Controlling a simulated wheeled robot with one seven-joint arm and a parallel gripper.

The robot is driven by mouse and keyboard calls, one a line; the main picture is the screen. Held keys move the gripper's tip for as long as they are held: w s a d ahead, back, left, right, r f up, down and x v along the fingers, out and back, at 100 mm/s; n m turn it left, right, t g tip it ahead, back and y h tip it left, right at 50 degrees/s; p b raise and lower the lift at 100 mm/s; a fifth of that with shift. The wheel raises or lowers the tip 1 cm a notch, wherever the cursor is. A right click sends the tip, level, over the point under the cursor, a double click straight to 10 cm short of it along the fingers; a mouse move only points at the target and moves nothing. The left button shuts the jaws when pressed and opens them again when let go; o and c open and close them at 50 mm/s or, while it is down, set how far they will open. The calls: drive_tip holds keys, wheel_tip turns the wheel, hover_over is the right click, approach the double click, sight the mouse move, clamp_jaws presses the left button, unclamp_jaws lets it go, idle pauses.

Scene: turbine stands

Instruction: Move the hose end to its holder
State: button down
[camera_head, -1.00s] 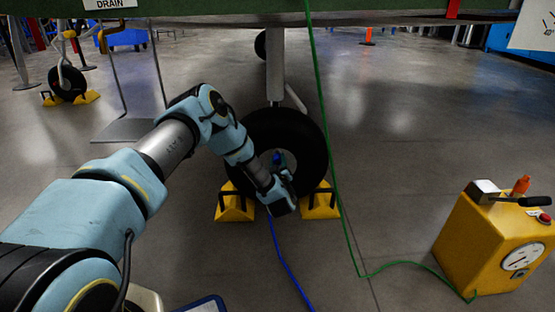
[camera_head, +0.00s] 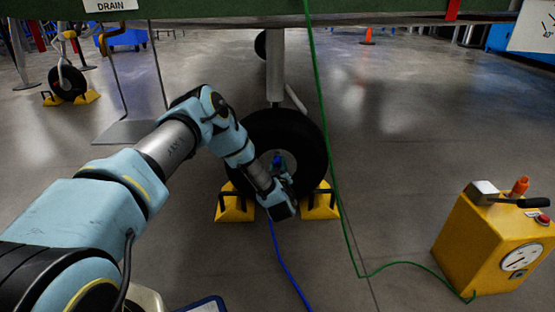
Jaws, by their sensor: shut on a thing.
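My gripper (camera_head: 282,172) is in front of the hub of the big black wheel (camera_head: 316,150). It is shut on the blue hose end (camera_head: 277,160), whose blue tip shows above the fingers against the wheel hub. The blue hose (camera_head: 286,268) hangs from below my gripper and runs down to the bottom edge of the view. My wrist hides part of the hose end and the lower wheel, so I cannot tell whether the hose end touches the hub. I cannot make out which thing is the holder.
Yellow chocks (camera_head: 234,207) (camera_head: 319,206) stand on both sides of the wheel. A green hose (camera_head: 334,170) hangs from the green structure (camera_head: 380,8) overhead and runs to a yellow unit (camera_head: 490,240) with a gauge at right. Grey floor between wheel and unit is mostly clear.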

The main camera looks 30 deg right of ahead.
sight(278, 165)
drive_tip(key=shift+s+a, duration=0.1)
drive_tip(key=shift+s, duration=0.05)
drive_tip(key=shift+p+v, duration=0.8)
drive_tip(key=shift+v, duration=0.55)
